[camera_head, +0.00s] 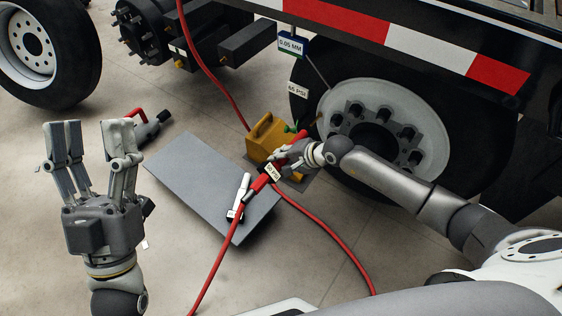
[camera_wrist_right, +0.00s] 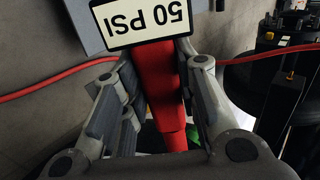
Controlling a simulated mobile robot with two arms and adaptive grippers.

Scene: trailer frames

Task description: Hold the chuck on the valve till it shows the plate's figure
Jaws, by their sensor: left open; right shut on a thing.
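My right gripper (camera_head: 290,156) is shut on the red inflator chuck (camera_head: 297,138), beside the wheel (camera_head: 425,115) on the right. The red body (camera_wrist_right: 155,90) also shows between its fingers in the right wrist view. The chuck's readout (camera_head: 272,172) says 50 PSI; it shows upside down in the right wrist view (camera_wrist_right: 145,20). The plate (camera_head: 298,91) by the tyre reads 65 PSI. The chuck's far end points toward the wheel; I cannot tell whether it touches the valve, which I cannot make out. My left gripper (camera_head: 92,138) is open and empty, left of the grey board.
A grey board (camera_head: 190,165) on the floor bears a white-and-black tool (camera_head: 238,198). A yellow chock (camera_head: 265,138) stands near the tyre. A red-handled tool (camera_head: 150,128) lies behind my left gripper. Red hoses (camera_head: 210,262) cross the floor. A tag (camera_head: 290,45) reads 0.05 MM.

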